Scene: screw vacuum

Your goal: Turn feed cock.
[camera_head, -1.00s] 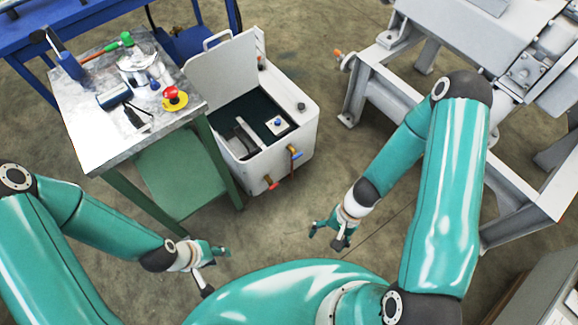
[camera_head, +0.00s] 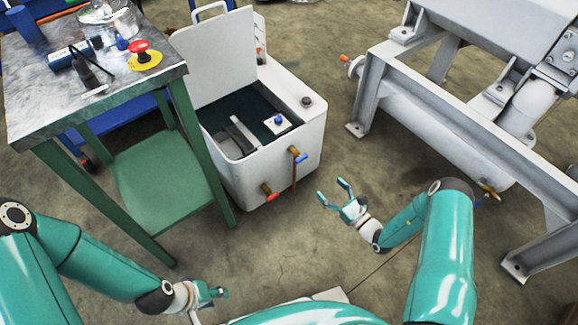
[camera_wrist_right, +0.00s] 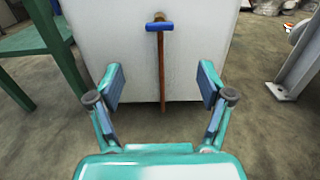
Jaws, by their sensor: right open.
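A white tank (camera_head: 285,150) with a raised lid stands ahead. On its front is a brass cock with a blue handle (camera_head: 299,156) and a thin brown pipe below it. Lower left is a second cock with a red handle (camera_head: 271,197). No label shows which is the feed cock. My right gripper (camera_head: 332,190) is open and empty, in front of the tank, apart from both cocks. In the right wrist view the blue handle (camera_wrist_right: 160,27) and brown pipe (camera_wrist_right: 161,70) lie ahead between the fingers. My left gripper (camera_head: 219,293) is low at the front, its fingers small and unclear.
Bare floor lies before the tank.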

